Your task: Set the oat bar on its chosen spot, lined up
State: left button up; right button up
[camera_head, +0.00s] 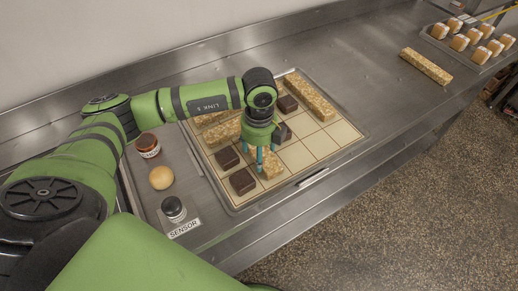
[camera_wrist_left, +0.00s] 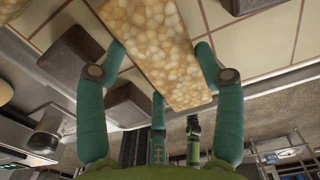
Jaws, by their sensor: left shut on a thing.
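My left gripper (camera_head: 262,162) is shut on an oat bar (camera_head: 272,168) over the near-middle part of the gridded tray (camera_head: 325,148). In the left wrist view, the fingers of the left gripper (camera_wrist_left: 160,85) stand on both sides of the pale, nutty oat bar (camera_wrist_left: 160,45). The bar looks tilted against the grid lines there. I cannot tell whether it touches the tray. The gripper hides part of the bar in the head view. My right gripper does not show.
Dark brown blocks (camera_head: 242,181) sit close to the held bar. Another long oat bar (camera_head: 311,97) lies at the tray's far side, and one (camera_head: 425,66) on the counter. A round bun (camera_head: 161,177) and jars (camera_head: 173,208) stand left. Cells at the tray's right are bare.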

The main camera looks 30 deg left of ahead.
pick_arm(q)
jog(key=shift+f, duration=0.2)
jog(key=o, duration=1.2)
jog(key=shift+r, duration=0.1)
jog(key=shift+r, duration=0.2)
jog(key=shift+w+r, duration=0.1)
jog(key=shift+r, duration=0.2)
notch_tip(320, 180, up, 11)
jog(key=b, duration=0.3)
jog(key=shift+r, duration=0.15)
